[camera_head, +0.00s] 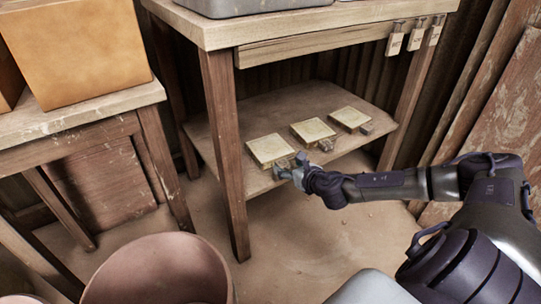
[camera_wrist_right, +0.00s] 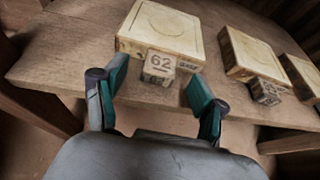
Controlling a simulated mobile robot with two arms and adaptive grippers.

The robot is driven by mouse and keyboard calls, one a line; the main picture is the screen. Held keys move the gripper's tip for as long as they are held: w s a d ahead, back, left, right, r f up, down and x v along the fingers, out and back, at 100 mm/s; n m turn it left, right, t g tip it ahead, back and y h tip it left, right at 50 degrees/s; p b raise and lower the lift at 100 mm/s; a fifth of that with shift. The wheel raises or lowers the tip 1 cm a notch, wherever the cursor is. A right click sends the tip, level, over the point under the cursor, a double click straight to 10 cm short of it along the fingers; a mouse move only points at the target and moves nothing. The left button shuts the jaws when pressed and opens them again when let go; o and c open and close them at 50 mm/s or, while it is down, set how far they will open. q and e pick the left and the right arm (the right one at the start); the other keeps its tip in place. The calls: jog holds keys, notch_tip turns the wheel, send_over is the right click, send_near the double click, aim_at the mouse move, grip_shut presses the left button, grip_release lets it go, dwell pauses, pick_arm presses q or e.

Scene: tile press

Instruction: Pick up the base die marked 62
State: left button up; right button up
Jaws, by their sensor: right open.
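The base die marked 62 (camera_wrist_right: 172,33) is a square, cream-coloured block with a faint ring on top and a number tag on its front. In the head view it is the leftmost die (camera_head: 268,149) on the low shelf. My right gripper (camera_wrist_right: 157,88) is open and empty, with its fingers in front of the die and on both sides of the tag. I cannot tell whether a finger touches the die. In the head view my right gripper (camera_head: 290,166) is at the shelf's front edge and hides part of the tag. My left gripper is not in view.
Two similar dies stand to the right on the shelf (camera_wrist_right: 60,62), a middle one (camera_head: 313,131) and a right one (camera_head: 350,118). The table's legs (camera_head: 224,150) and top (camera_head: 300,27) frame the shelf. A round tub (camera_head: 160,270) stands on the floor at front left.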

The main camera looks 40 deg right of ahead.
aim_at(283, 163)
jog(key=b+x, duration=0.1)
jog(key=x, duration=0.2)
jog(key=shift+w+f, duration=0.2)
jog(key=shift+d, duration=0.1)
grip_shut()
jog(key=shift+r, duration=0.15)
